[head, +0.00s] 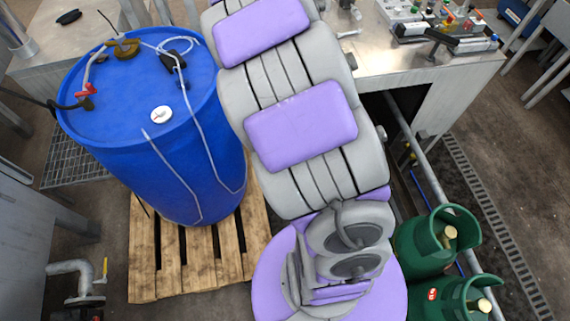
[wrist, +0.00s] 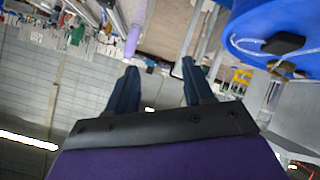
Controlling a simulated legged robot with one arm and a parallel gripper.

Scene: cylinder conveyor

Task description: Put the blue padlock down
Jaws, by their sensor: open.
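My gripper (wrist: 160,68) shows in the wrist view with its two dark fingers apart, and nothing is held between them. I cannot make out a blue padlock in either view. In the head view my grey and purple arm runs up the middle and past the top edge, so my gripper is out of that picture.
A blue barrel (head: 125,150) stands on a wooden pallet (head: 170,268), with hoses and a black item (head: 175,60) on its lid. A metal table (head: 385,55) holds fittings at the back right. Green gas cylinders (head: 425,245) stand at the right.

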